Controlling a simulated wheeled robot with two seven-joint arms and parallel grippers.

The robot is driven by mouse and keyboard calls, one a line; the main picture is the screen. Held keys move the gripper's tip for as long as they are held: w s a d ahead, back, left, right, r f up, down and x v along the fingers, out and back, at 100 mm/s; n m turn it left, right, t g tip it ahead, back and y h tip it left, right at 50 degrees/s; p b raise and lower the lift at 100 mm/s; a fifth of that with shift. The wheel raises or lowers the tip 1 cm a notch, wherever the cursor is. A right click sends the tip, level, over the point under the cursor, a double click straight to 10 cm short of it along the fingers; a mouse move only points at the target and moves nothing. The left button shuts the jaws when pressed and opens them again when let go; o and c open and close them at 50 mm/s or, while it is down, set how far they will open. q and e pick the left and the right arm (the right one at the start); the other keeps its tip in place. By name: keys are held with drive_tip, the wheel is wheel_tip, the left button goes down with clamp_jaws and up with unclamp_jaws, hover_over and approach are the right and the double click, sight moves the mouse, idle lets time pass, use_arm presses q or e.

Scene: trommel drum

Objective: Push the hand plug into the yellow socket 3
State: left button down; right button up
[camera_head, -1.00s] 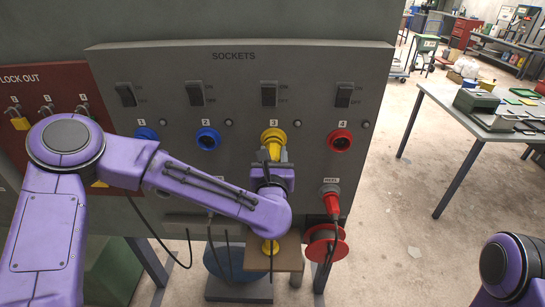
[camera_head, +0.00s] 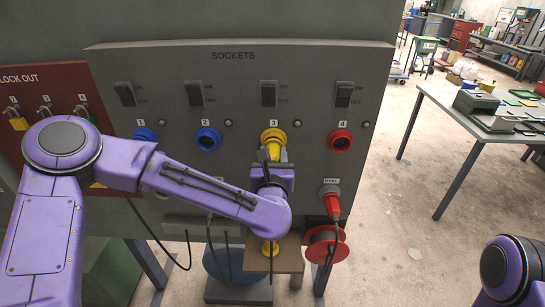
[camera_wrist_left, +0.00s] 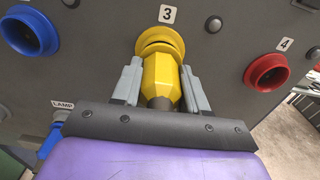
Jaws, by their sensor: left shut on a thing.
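The yellow socket 3 (camera_head: 273,135) is on the grey panel below the number 3 label, and it also shows in the left wrist view (camera_wrist_left: 160,42). The yellow hand plug (camera_wrist_left: 160,78) is held between the fingers of my left gripper (camera_wrist_left: 158,82), which is shut on it. The plug's front end meets the socket's ring in the wrist view; how deep it sits cannot be told. In the head view the plug (camera_head: 273,153) shows just below the socket, and my left gripper (camera_head: 272,165) partly hides it. Only a purple part of my right arm shows at the lower right; its gripper is out of view.
Blue sockets (camera_head: 207,139) are to the left and red socket 4 (camera_head: 340,141) to the right. A red plug (camera_head: 331,202) sits in a lower socket. A red cable reel (camera_head: 325,246) hangs below. A blue plug (camera_wrist_left: 50,140) shows by the LAMP label. A workbench (camera_head: 460,115) stands right.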

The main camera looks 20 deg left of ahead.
idle(0.6)
use_arm(q)
drive_tip(key=shift+b, duration=0.35)
idle(0.5)
drive_tip(key=shift+b, duration=0.35)
drive_tip(key=shift+w, duration=0.2)
drive_tip(key=c, duration=0.5)
unclamp_jaws()
